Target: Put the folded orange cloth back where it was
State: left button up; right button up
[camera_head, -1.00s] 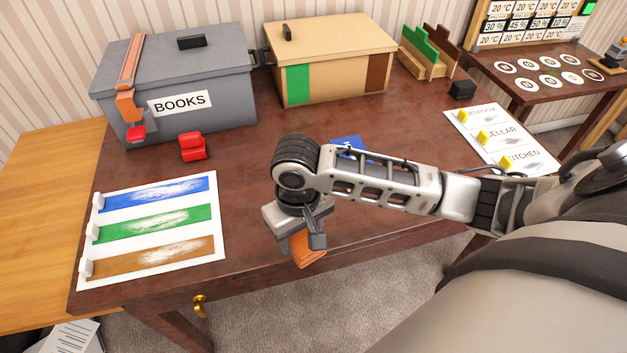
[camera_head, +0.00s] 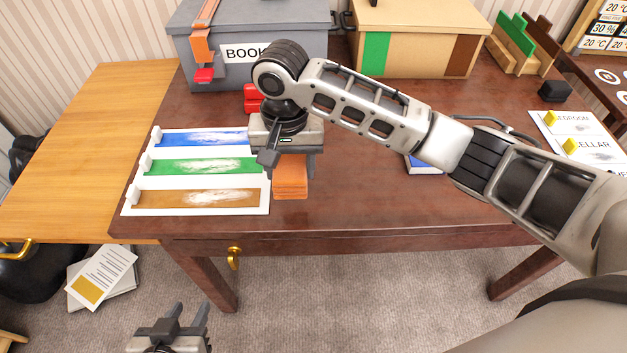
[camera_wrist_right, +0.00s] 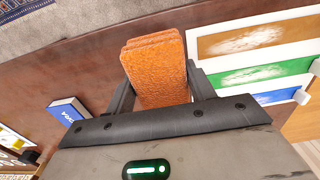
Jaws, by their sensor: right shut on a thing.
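The folded orange cloth (camera_head: 291,178) is between the fingers of my right gripper (camera_head: 287,160), over the dark table beside the striped sheet. In the right wrist view the cloth (camera_wrist_right: 155,68) sticks out between both fingers of the gripper (camera_wrist_right: 150,85), which are shut on it. I cannot tell whether its lower edge touches the table. My left gripper (camera_head: 188,318) is at the bottom of the head view, off the table's front edge, with its two fingers apart and nothing seen between them.
A sheet with blue, green and brown stripes (camera_head: 262,206) lies left of the cloth. A grey BOOKS box (camera_head: 290,50), a red object (camera_head: 252,98) and a tan box (camera_head: 415,45) stand behind. A blue book (camera_head: 422,165) lies right. Table (camera_head: 350,205) is clear at front centre.

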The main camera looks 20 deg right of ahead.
jog(key=d+f, duration=0.1)
jog(key=w+d+f, duration=0.1)
jog(key=d+f, duration=0.1)
jog(key=w+d+f, duration=0.1)
jog(key=f, duration=0.1)
jog(key=shift+d+f, duration=0.15)
jog(key=shift+f, duration=0.05)
jog(key=shift+w+d+f+b, duration=0.1)
jog(key=shift+d+f+b, duration=0.1)
jog(key=shift+f, duration=0.75)
jog(key=shift+w+d+f+b, duration=0.1)
jog(key=shift+d+f+b, duration=0.05)
jog(key=shift+f, duration=0.8)
jog(key=shift+f, duration=0.1)
jog(key=o, duration=1)
jog(key=shift+c, duration=0.2)
notch_tip(320, 180, up, 12)
jog(key=shift+p, duration=0.45)
jog(key=shift+s+a, duration=0.1)
